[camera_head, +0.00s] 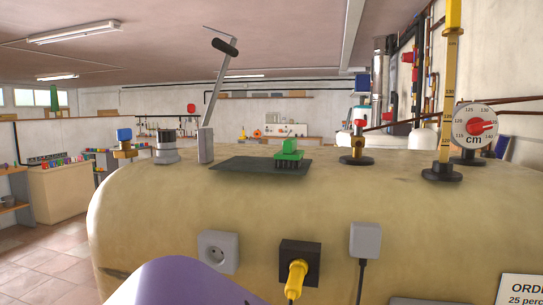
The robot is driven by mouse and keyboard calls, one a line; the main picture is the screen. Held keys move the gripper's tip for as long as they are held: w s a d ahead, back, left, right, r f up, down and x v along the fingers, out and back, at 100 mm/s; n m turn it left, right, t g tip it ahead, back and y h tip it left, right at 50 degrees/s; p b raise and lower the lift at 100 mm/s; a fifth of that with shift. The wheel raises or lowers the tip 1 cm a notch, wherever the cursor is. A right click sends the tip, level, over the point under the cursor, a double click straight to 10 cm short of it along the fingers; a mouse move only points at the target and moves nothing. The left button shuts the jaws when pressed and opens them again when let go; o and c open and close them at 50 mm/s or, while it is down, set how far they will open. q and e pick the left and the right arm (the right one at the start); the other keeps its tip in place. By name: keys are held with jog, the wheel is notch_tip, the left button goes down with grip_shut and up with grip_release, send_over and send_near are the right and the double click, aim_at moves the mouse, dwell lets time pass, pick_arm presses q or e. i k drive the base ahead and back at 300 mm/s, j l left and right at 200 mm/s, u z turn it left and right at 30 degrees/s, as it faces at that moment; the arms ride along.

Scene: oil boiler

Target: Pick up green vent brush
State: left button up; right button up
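The green vent brush (289,153) lies on a dark flat mat (245,168) on top of the large beige tank. Its green block with a raised handle faces up, and dark bristles point down to the mat. Nothing covers it. Neither of my grippers shows in the head view.
On the beige tank (150,215) stand a tall lever (216,90) left of the brush, a red-topped brass valve (358,143) right of it, a yellow gauge rod (447,100) and a round dial (475,127). A blue-handled valve (124,143) stands far left. A yellow plug (297,278) sits on the front.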

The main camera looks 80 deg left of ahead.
aim_at(288, 156)
jog(key=u, duration=1.8)
